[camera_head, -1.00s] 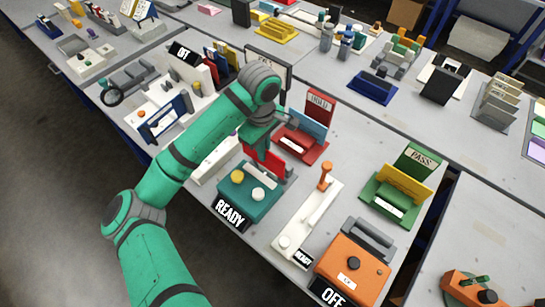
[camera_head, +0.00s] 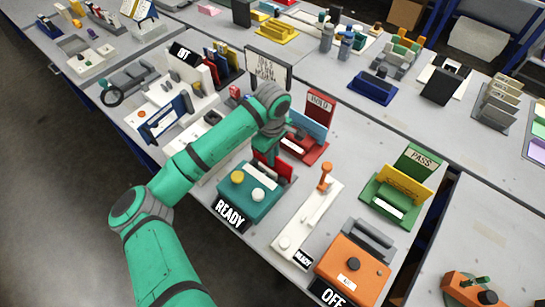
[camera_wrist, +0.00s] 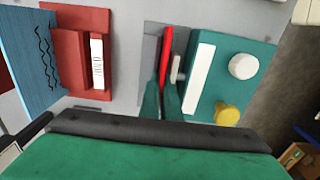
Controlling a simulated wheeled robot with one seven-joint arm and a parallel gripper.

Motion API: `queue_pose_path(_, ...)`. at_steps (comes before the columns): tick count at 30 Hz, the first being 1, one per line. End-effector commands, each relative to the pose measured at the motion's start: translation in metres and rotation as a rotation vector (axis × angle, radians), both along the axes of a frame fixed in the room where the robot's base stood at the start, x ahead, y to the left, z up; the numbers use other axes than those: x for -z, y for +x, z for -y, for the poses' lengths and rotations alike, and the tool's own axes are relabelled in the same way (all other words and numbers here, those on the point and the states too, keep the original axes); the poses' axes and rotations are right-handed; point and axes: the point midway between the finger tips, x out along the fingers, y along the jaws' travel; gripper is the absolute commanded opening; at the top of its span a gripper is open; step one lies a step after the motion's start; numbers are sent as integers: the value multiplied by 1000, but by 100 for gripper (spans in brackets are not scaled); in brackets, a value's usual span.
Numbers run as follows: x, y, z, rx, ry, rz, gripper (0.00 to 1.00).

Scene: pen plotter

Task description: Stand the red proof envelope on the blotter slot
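The red proof envelope (camera_head: 284,172) stands upright behind the teal box with the READY sign. In the wrist view the envelope (camera_wrist: 167,50) shows as a thin red edge, over a grey strip beside the teal box. My gripper (camera_head: 271,158) points down at the envelope. In the wrist view its two green fingers (camera_wrist: 162,90) lie on either side of the envelope's near end. I cannot tell whether they press on it. The envelope's lower edge is hidden. I cannot make out for certain which part is the blotter slot.
The teal box (camera_head: 247,192) has a yellow and a white knob. The red HOLD stand (camera_head: 318,104) holds a blue card just behind my gripper. The green PASS stand (camera_head: 423,158) holds a yellow card. A white lever unit (camera_head: 306,217) and an orange device (camera_head: 352,270) stand at the front.

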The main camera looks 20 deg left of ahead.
Motion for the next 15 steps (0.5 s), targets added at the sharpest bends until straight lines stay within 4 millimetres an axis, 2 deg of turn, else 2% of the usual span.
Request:
queue_pose_path(3,3,0,1,0,-2,-1,0)
queue_pose_path(6,3,0,0,1,-1,0,22)
queue_pose_path(15,2,0,0,1,0,0,22)
